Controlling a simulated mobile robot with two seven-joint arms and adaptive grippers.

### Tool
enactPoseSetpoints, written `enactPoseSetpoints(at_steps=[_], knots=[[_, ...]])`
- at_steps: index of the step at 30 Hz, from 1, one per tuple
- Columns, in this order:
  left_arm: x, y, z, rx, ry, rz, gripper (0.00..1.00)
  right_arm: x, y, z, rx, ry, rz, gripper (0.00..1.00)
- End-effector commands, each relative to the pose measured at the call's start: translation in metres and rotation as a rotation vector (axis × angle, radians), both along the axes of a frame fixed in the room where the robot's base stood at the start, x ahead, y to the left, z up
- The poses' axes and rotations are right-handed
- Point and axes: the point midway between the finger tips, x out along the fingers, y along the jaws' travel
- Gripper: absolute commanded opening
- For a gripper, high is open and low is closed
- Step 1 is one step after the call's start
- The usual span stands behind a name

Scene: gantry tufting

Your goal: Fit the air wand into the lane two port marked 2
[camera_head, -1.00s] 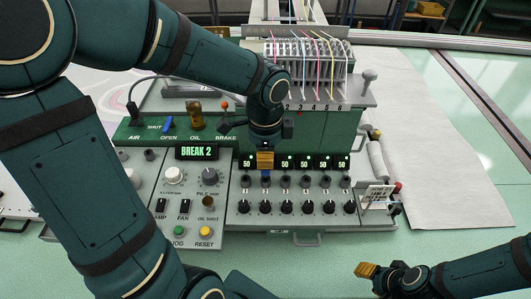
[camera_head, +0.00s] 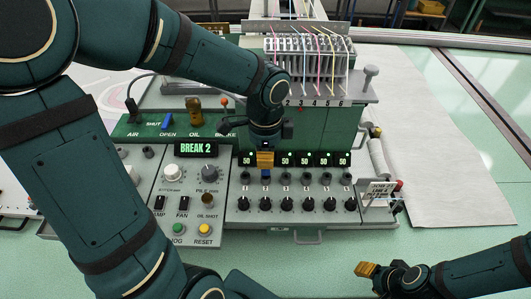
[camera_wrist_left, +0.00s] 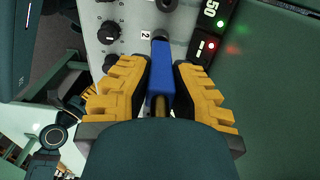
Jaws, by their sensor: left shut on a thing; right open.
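The air wand is a blue stick (camera_wrist_left: 160,75), held in my left gripper (camera_wrist_left: 160,92). The jaws' yellow padded fingers are shut on it from both sides. Its far end is at a dark round port (camera_wrist_left: 161,36) beside a label marked 2; I cannot tell how far it is in. In the head view the left gripper (camera_head: 265,159) points down at the panel's port row, with the blue wand (camera_head: 266,174) just below it, covering the second port. My right gripper (camera_head: 366,269) is open and empty, low at the right, away from the panel.
The grey control panel (camera_head: 225,225) carries several ports, black knobs (camera_head: 286,204) and green displays reading 50. A larger display reads BREAK 2 (camera_head: 196,149). A thread rack (camera_head: 310,65) stands behind. A small placard (camera_head: 380,191) is at the right.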

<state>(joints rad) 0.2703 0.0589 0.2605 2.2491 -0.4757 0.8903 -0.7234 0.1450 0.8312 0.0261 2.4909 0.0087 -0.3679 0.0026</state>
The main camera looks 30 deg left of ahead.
Motion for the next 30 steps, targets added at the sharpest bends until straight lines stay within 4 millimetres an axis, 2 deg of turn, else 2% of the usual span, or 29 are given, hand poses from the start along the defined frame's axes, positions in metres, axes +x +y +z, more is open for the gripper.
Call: enactPoseSetpoints(at_steps=[16, 17, 18, 19, 30], knots=[[0.0, -0.0001, -0.0106, 0.0, 0.0, 0.0, 0.0, 0.0, 0.0, -0.0083, 0.0, 0.0, 0.0, 0.47], [0.0, -0.0001, -0.0106, 0.0, 0.0, 0.0, 0.24, 0.0, 0.0, -0.0083, 0.0, 0.0, 0.0, 0.47], [0.0, -0.0001, -0.0101, 0.0, 0.0, 0.0, 0.39, 0.0, 0.0, -0.0078, 0.0, 0.0, 0.0, 0.47], [0.0, -0.0001, -0.01, 0.0, 0.0, 0.0, 0.45, 0.0, -0.0001, -0.0077, 0.0, 0.0, 0.0, 0.47], [0.0003, 0.0002, -0.006, 0.001, -0.002, 0.0, 0.45, 0.0, -0.0001, -0.0077, 0.0, 0.0, 0.0, 0.47]])
